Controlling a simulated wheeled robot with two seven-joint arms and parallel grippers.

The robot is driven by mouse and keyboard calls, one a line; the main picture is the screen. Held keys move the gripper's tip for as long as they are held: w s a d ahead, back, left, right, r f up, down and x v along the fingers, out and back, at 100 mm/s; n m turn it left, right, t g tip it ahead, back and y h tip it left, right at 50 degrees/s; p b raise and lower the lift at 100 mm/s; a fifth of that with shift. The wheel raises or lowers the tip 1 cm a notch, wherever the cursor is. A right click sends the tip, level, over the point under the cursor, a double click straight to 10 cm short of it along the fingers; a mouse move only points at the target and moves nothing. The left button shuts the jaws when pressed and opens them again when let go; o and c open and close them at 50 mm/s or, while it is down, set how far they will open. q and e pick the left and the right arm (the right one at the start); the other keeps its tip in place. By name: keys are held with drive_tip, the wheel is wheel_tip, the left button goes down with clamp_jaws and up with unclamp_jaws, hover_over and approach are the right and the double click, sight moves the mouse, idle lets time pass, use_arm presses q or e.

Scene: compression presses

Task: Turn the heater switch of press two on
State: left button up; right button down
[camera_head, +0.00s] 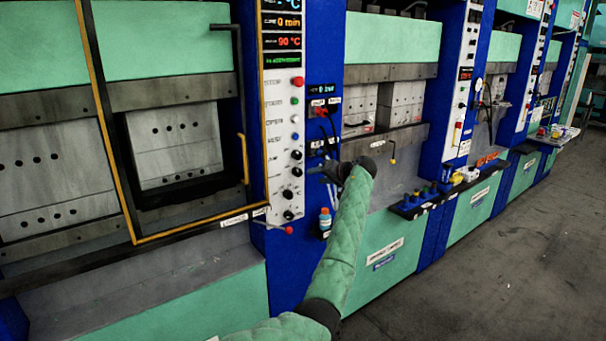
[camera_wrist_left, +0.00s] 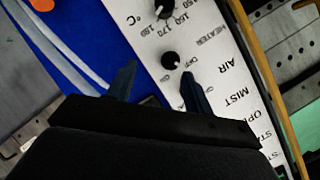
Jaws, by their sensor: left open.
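The heater switch (camera_wrist_left: 171,60) is a small black knob on a white control panel, with OFF and ON marks and HEATER lettering close by in the left wrist view. My left gripper (camera_wrist_left: 160,72) is open, with its two dark fingertips spread on either side of and just short of the knob. The fingers appear apart from it. Which way the knob points is too small to tell. In the head view my left gripper (camera_head: 322,171) is at the lower part of the nearest press's white panel (camera_head: 282,130), right of its lower black knobs. My right gripper is not in view.
A larger black knob (camera_wrist_left: 165,10) with a temperature scale sits near the switch. A yellow-edged door frame (camera_head: 245,158) borders the panel on the left. The aisle floor (camera_head: 480,270) is clear.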

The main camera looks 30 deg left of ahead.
sight(300, 173)
use_arm(q)
drive_tip(key=shift+n+y, duration=0.3)
drive_tip(key=shift+y, duration=0.5)
drive_tip(key=p+x, duration=0.1)
drive_tip(key=x, duration=0.2)
drive_tip(key=r+p+x, duration=0.1)
drive_tip(key=p+x, duration=0.1)
drive_tip(key=x, duration=0.1)
drive_tip(key=shift+s+a+r, duration=0.1)
drive_tip(key=shift+a, duration=0.45)
drive_tip(key=shift+a+f+p, duration=0.3)
drive_tip(key=shift+a+p, duration=0.15)
drive_tip(key=shift+a, duration=0.2)
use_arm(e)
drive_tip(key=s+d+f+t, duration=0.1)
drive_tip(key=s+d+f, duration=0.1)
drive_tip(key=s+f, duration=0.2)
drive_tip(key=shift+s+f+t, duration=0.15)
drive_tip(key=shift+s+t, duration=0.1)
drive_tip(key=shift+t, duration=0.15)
use_arm(q)
drive_tip(key=c, duration=1)
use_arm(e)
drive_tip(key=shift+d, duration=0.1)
